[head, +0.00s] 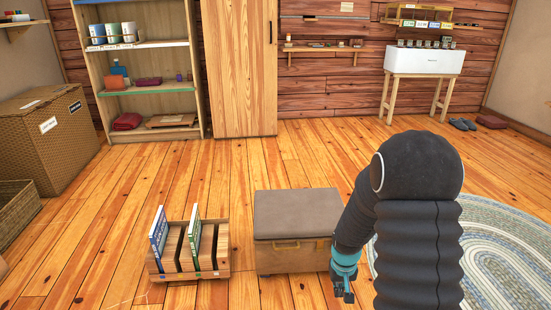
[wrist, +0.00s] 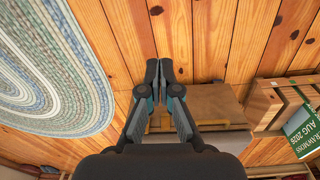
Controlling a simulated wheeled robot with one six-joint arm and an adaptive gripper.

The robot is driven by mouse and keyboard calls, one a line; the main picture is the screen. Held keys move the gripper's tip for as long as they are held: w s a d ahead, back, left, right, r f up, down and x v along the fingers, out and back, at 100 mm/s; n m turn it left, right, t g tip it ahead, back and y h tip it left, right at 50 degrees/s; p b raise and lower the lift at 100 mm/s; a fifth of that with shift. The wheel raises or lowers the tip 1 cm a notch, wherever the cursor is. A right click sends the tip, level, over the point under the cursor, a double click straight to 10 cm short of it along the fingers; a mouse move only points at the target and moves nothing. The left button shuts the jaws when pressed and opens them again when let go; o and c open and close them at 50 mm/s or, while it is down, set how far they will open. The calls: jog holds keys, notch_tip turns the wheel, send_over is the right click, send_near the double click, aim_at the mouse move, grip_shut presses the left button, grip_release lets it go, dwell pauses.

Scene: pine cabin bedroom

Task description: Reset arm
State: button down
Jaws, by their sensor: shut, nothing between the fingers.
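My gripper (head: 343,289) hangs low at the end of my dark arm, just right of a wooden chest (head: 285,258) with a grey-brown padded lid. In the wrist view my gripper (wrist: 160,68) has its two fingers together with nothing between them. Beyond the fingers is bare plank floor, and part of the chest (wrist: 215,100) shows behind and right of them. My arm hides some of the floor and rug in the head view.
A slotted wooden rack (head: 222,262) with a few upright books stands left of the chest. A braided oval rug (head: 500,250) lies at right. A wicker hamper (head: 50,140), open shelves (head: 165,87) and a white box on legs (head: 424,62) stand farther back. The middle floor is clear.

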jog(key=s+a+r+t, duration=0.1)
jog(key=s+r, duration=0.6)
jog(key=r, duration=0.3)
jog(key=s+a+r+t, duration=0.1)
jog(key=s+r+t, duration=0.1)
jog(key=s+r, duration=0.6)
jog(key=s+a+r+t, duration=0.1)
jog(key=s+r+t, duration=0.1)
jog(key=s+r, duration=0.5)
jog(key=shift+s+r, duration=0.2)
jog(key=shift+r, duration=2.9)
